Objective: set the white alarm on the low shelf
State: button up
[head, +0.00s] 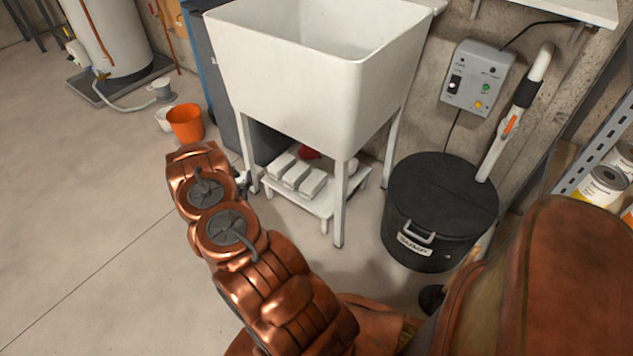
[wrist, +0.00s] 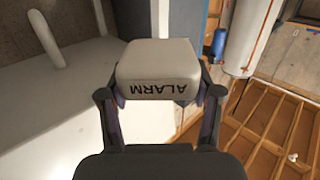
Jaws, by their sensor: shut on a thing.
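The white alarm (wrist: 158,68) is a rounded box with ALARM in dark letters, upside down in the wrist view. My gripper (wrist: 160,95) is shut on it, one dark finger at each side. In the head view, my copper arm hides most of the gripper, and I cannot clearly make out the alarm there. The low shelf (head: 318,208) is a white slatted platform between the legs of the white sink, to the right of my arm's far end. Three white blocks (head: 296,176) lie on its left part, with a red thing (head: 308,153) behind them.
The deep white sink (head: 300,85) overhangs the shelf, and its legs stand at the corners. A black sump bin (head: 440,200) stands to the right, below a grey control box (head: 478,78). An orange bucket (head: 185,122) is at the left.

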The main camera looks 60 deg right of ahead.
jog(key=s+d+f+m+g+h+b, duration=0.1)
jog(key=s+d+f+g+b, duration=0.15)
jog(key=s+f, duration=0.55)
jog(key=s+d+f+m+g+b, duration=0.15)
jog(key=s+f+b, duration=0.35)
jog(key=s, duration=0.5)
jog(key=s+d+f+m+g+h+b, duration=0.1)
jog(key=s+d+f+m+g+b, duration=0.15)
jog(key=s+f, duration=0.55)
jog(key=n+b, duration=0.1)
jog(key=b, duration=0.5)
send_over(327, 198)
jog(key=a, duration=0.3)
jog(key=shift+s+a+t, duration=0.1)
jog(key=shift+s+t, duration=0.15)
jog(key=d, duration=0.1)
jog(key=d+b, duration=0.1)
jog(key=d, duration=0.1)
jog(key=shift+w+f, duration=0.3)
jog(key=shift+f, duration=0.1)
jog(key=shift+f+b, duration=0.35)
jog(key=shift+b, duration=0.05)
jog(key=shift+r, duration=0.1)
